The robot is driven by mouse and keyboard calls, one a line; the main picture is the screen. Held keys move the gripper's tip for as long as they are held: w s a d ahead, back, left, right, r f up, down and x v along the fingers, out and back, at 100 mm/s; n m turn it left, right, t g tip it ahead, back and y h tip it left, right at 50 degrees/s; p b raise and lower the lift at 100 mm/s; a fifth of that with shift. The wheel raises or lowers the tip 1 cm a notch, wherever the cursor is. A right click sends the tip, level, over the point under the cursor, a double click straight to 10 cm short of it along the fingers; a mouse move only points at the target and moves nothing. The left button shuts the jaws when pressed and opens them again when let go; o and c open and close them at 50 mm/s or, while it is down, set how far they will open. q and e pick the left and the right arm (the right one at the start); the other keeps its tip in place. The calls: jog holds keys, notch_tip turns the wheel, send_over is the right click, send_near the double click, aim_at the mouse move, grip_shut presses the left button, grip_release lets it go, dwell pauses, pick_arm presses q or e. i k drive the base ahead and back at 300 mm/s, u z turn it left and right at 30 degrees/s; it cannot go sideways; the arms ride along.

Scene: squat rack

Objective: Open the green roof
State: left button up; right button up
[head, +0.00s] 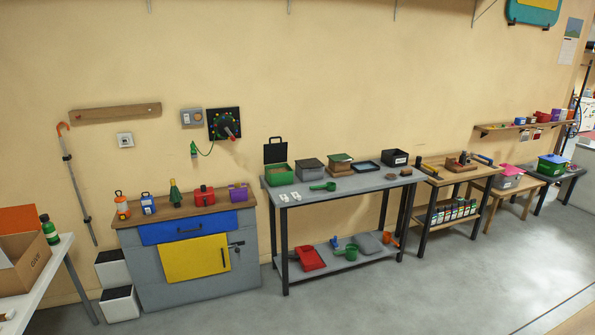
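No thing in the head view is plainly a green roof. A small box with a greenish-brown lid (341,158) stands on the grey workbench. Neither of my grippers is in view.
A grey cabinet (195,274) with a yellow door (195,258) and blue drawer stands left of the workbench (345,186). A white table (40,285) with a cardboard box (25,268) is at the near left. The grey floor (400,300) in front is clear.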

aim_at(343, 157)
jog(key=u, duration=0.1)
jog(key=i, duration=4.1)
jog(key=z, duration=0.05)
